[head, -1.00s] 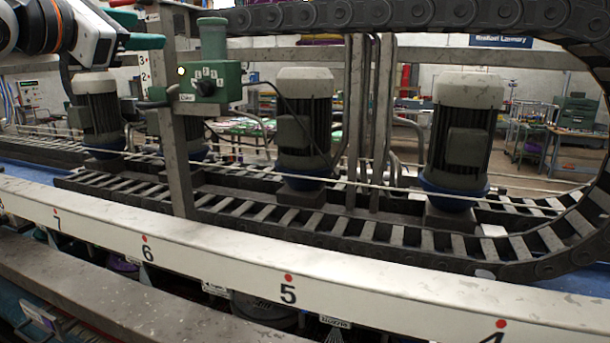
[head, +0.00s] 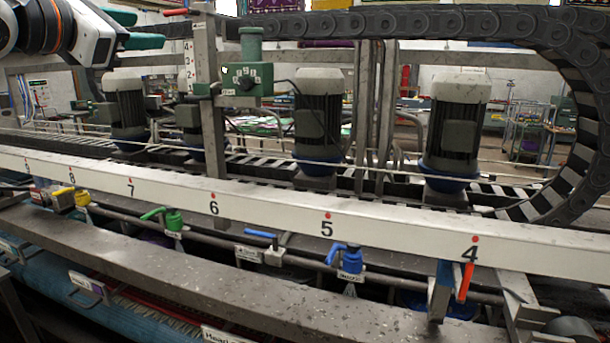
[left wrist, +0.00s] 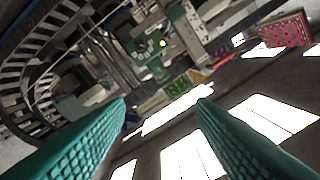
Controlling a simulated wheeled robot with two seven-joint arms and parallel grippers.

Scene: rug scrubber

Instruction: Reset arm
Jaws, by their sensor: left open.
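My left gripper (head: 133,30) is at the upper left of the head view, with white and black housing and green fingers. Its fingers are apart with nothing between them. In the left wrist view the two green textured fingers (left wrist: 160,115) are spread wide and empty. The left gripper appears raised in front of the machine, touching nothing that I can see. My right gripper is in neither view.
A scrubber machine fills the head view: a numbered white rail (head: 270,212), several motors (head: 455,130), a green control box (head: 248,80) and a black cable chain (head: 575,60). Coloured valves, including a blue one (head: 350,260), sit below the rail. A grey beam (head: 180,270) runs in front.

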